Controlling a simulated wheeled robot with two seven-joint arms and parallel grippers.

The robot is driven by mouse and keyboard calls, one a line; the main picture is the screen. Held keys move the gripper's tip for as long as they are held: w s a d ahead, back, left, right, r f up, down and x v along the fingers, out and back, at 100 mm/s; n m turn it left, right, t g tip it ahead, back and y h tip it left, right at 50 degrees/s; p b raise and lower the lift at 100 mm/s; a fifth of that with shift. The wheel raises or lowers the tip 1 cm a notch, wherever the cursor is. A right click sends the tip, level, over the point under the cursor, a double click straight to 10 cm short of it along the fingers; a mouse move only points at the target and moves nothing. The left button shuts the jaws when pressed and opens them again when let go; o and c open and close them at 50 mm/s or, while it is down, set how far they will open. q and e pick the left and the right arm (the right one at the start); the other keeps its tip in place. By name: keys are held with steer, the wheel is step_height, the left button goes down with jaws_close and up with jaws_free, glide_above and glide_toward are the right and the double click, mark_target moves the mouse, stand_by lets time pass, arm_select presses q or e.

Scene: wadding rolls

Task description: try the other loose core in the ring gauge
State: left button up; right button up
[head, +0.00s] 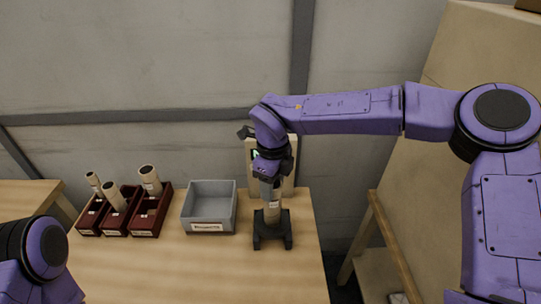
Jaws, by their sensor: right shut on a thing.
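My right gripper (270,182) points down and is shut on a pale cardboard core (273,214), which stands upright. The core's lower end meets a dark stand (272,240), which appears to be the ring gauge. I cannot tell from this angle whether the core is inside the ring or only resting on it. The fingers partly hide the core's top. My left gripper is out of view; only part of my left arm shows at the lower left.
Three dark red boxes (144,230) on the wooden table (190,270) hold pale cores (151,180). A grey labelled bin (208,213) stands between them and the stand. A beige upright device (288,178) is just behind my right gripper. The front table area is clear.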

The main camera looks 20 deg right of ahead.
step_height(320, 180, up, 11)
steer(key=p, duration=1)
stand_by(0.5)
